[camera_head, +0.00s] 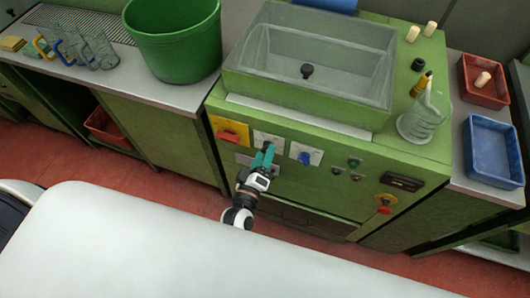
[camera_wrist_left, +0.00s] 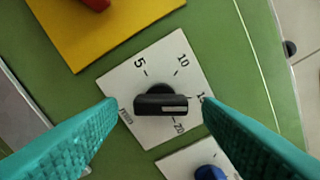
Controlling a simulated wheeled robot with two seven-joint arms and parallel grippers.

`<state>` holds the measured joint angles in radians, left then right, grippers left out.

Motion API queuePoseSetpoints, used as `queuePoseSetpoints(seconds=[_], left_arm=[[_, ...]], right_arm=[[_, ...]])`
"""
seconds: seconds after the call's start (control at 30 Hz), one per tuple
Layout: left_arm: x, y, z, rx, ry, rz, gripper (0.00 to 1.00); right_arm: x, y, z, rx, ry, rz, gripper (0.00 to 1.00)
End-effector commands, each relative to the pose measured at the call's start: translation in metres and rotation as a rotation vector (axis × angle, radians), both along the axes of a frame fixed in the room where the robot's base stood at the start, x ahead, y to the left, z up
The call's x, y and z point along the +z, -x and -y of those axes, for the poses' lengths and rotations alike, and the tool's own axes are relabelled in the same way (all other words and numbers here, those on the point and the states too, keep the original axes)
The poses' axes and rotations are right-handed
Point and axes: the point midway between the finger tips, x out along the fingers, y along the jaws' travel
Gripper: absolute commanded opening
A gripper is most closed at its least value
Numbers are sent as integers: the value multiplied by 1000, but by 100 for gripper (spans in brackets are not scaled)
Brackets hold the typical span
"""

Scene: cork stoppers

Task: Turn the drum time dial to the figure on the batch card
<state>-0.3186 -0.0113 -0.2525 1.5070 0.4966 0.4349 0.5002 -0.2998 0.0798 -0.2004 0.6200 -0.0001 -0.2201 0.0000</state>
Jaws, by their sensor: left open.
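The drum time dial is a black knob (camera_wrist_left: 161,104) on a white plate (camera_wrist_left: 130,85) marked 5, 10, 20 and a partly covered figure on the right. Its white stripe points right, toward the gap between the covered figure and 20. I cannot make out the batch card. My right gripper is out of view.
A yellow plate with a red switch (camera_head: 229,134) is left of the dial, a blue knob (camera_head: 304,158) right. Small buttons (camera_head: 354,163) and a red knob on yellow (camera_head: 384,205) are further right. A green bucket (camera_head: 175,45) and blue tray (camera_head: 493,150) stand on the side counters.

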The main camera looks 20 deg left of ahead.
Motion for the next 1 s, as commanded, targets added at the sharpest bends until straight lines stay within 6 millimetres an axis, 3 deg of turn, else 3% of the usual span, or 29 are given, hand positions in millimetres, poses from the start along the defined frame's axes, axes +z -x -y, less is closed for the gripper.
queuePoseSetpoints(seconds=[0.3,0.47,0.63,1.0], left_arm=[[-3,69,-2,-2,0,-3,60],[-2,93,-3,-2,-2,-3,60],[-1,104,-3,-1,-1,0,60],[0,105,-3,-1,0,0,60]], right_arm=[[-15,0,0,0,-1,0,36],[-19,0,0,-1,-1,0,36],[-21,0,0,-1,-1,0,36],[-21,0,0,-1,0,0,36]])
